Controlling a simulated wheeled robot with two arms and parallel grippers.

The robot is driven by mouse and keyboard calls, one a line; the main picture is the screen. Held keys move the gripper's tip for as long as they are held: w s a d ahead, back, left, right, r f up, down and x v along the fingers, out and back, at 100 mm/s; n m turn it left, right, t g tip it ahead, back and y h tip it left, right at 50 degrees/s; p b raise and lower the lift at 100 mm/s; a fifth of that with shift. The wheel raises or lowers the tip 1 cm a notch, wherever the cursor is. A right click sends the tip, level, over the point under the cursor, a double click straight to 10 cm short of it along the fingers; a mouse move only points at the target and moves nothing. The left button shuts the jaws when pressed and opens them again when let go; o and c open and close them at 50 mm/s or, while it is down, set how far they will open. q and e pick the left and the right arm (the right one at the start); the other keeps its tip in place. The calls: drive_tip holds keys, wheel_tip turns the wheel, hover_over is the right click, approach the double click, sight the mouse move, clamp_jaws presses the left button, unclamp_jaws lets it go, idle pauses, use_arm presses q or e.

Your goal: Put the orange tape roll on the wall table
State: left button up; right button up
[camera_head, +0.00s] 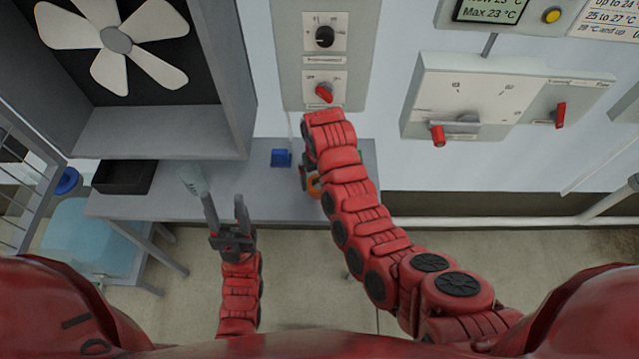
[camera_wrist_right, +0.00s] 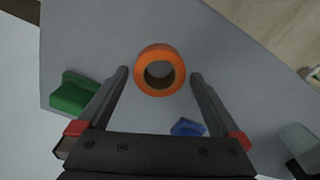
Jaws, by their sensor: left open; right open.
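The orange tape roll (camera_wrist_right: 141,72) lies flat on the grey top of the wall table (camera_wrist_right: 225,60) in the right wrist view. In the head view only a sliver of the roll (camera_head: 314,187) shows beside my right arm; the table (camera_head: 240,190) runs along the wall. My right gripper (camera_wrist_right: 160,74) is open, with one finger on each side of the roll and a gap on both sides. In the head view my right gripper (camera_head: 306,178) is mostly hidden by its arm. My left gripper (camera_head: 225,205) is open and empty near the table's front edge.
A blue block (camera_head: 281,158), a green block (camera_wrist_right: 73,93), a clear bottle (camera_head: 192,180) and a black tray (camera_head: 124,177) are on the table. A fan cabinet (camera_head: 150,130) rises behind its left part. Control panels with red handles (camera_head: 438,135) are on the wall.

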sight(320, 188)
wheel_tip(320, 188, up, 2)
drive_tip(key=shift+w+r, duration=0.1)
wheel_tip(320, 188, up, 7)
drive_tip(key=p, duration=0.4)
